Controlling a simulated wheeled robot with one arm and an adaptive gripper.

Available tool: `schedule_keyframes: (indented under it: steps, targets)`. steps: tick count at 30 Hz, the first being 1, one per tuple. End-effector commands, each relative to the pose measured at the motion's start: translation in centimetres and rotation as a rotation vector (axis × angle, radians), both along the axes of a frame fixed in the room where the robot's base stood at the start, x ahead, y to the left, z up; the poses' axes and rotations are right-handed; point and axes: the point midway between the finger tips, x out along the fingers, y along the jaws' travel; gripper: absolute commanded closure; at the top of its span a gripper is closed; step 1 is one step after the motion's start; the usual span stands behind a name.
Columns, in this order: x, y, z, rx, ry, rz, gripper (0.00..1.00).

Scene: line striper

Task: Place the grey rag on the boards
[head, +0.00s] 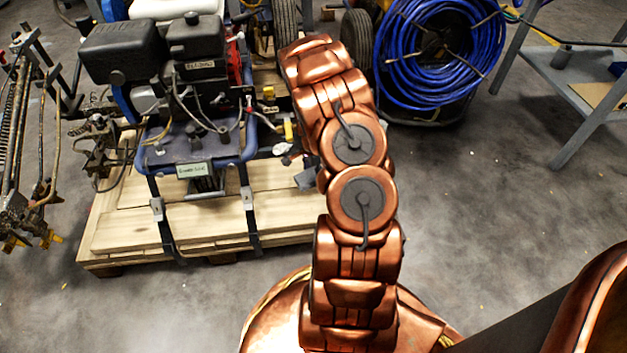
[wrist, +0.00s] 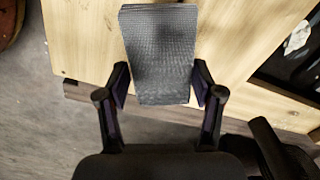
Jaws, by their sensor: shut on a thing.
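The grey rag (wrist: 158,45) is a folded, textured rectangle in the middle of the wrist view. My gripper (wrist: 160,84) is shut on its near part, one finger at each side. The pale wooden boards (wrist: 85,45) lie beneath and around the rag, with their near edge below it in the picture. I cannot tell whether the rag touches them. In the head view the boards (head: 125,222) form a pallet top under the machine. A small grey patch, likely the rag (head: 305,179), shows left of my copper arm, which hides the gripper.
The line striper (head: 190,150) with its blue frame stands strapped on the boards. A white scrap (wrist: 297,38) and a dark strip lie right of the rag. A blue hose reel (head: 440,50) and a metal table (head: 585,110) stand to the right. The front boards are partly bare.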

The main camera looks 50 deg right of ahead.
Motion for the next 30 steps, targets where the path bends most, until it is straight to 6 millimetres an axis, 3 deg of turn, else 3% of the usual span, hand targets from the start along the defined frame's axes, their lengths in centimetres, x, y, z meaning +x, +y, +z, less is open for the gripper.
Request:
schedule_keyframes:
  steps: [1, 6, 18, 19, 25, 30]
  targets:
    - [-0.2, 0.1, -1.3, 0.003, 0.003, 0.000, 0.62]
    - [-0.2, 0.2, -3.5, 0.005, 0.005, -0.001, 0.62]
    - [-0.2, 0.1, -3.7, 0.004, 0.003, -0.001, 0.62]
    - [-0.2, 0.1, -3.6, 0.004, 0.003, 0.000, 0.30]
    - [-0.1, 0.1, -3.6, 0.004, 0.002, 0.000, 0.09]
    - [-0.1, 0.1, -3.6, 0.003, 0.002, -0.001, 0.08]
